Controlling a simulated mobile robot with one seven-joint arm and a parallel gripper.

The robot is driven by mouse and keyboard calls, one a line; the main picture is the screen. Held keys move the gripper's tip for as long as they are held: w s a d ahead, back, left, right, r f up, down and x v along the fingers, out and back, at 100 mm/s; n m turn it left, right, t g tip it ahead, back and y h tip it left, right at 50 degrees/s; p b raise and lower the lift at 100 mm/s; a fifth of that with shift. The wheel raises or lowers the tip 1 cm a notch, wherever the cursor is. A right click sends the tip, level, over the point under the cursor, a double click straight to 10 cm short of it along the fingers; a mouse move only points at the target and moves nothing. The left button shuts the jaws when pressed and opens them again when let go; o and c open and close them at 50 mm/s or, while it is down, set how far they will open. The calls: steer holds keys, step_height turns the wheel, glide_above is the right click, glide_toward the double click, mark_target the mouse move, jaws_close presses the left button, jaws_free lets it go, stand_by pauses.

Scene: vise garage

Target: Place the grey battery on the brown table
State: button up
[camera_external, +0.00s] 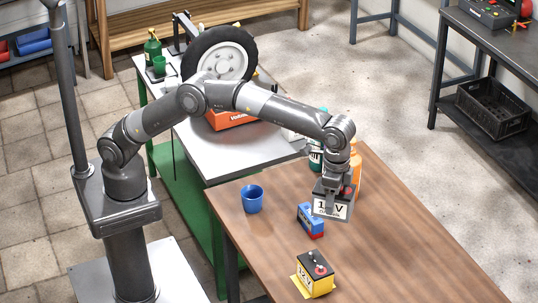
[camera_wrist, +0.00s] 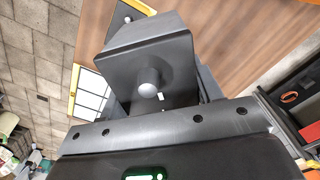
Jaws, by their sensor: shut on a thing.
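The grey battery (camera_external: 333,210), with a white "12 V" label and a red terminal on top, is in my gripper (camera_external: 334,192). My gripper points down and is shut on it from above. The battery is over the brown table (camera_external: 418,248), right of the blue box-shaped item; I cannot tell for sure how far its underside is from the tabletop. In the wrist view dark grey parts fill the middle, and the brown tabletop (camera_wrist: 215,30) shows behind them.
A yellow battery (camera_external: 316,278) stands near the table's front. A blue-and-red item (camera_external: 310,220) is close left of the held battery, with a blue cup (camera_external: 252,199) farther left. Orange and teal bottles stand behind my gripper. The table's right side is clear.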

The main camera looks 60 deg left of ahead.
step_height(320, 180, down, 10)
glide_above(354, 247)
step_height(354, 247, down, 8)
steer(key=r, duration=0.1)
steer(key=shift+w+f, duration=0.15)
steer(key=shift+f, duration=2.1)
steer(key=o, duration=1.8)
steer(key=shift+f, duration=0.2)
steer(key=shift+c, duration=0.2)
